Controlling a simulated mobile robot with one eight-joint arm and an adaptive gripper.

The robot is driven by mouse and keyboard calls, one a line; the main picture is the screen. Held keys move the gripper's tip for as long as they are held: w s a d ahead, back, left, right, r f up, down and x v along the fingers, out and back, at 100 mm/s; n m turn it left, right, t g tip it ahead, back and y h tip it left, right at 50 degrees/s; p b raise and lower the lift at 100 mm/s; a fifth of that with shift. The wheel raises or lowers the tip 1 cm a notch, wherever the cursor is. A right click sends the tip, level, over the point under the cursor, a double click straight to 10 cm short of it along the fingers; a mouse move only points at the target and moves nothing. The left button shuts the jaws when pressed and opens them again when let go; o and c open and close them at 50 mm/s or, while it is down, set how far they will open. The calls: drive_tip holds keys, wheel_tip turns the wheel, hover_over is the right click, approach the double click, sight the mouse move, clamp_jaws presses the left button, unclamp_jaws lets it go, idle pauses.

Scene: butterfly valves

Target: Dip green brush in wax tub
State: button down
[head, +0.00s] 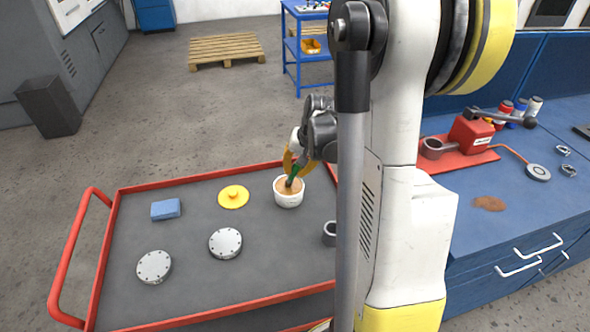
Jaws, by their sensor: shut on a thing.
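The green brush (292,179) is held by my gripper (297,160), which is shut on it. The brush points down and its lower end is inside the mouth of the white wax tub (288,199). The tub stands upright on the grey top of the red-rimmed cart and shows brown-orange wax inside. Whether the bristles touch the wax is too small to tell. My arm hides part of the gripper and the cart's right side.
A yellow lid (233,197), a blue block (165,209) and two grey flanged discs (225,243) (154,267) lie on the cart (190,295). A grey cup (330,234) is partly hidden by my arm. A blue bench (530,225) with a red tool stands right.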

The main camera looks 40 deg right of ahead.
drive_tip(key=shift+r+p, duration=2.45)
drive_tip(key=shift+r, duration=1.05)
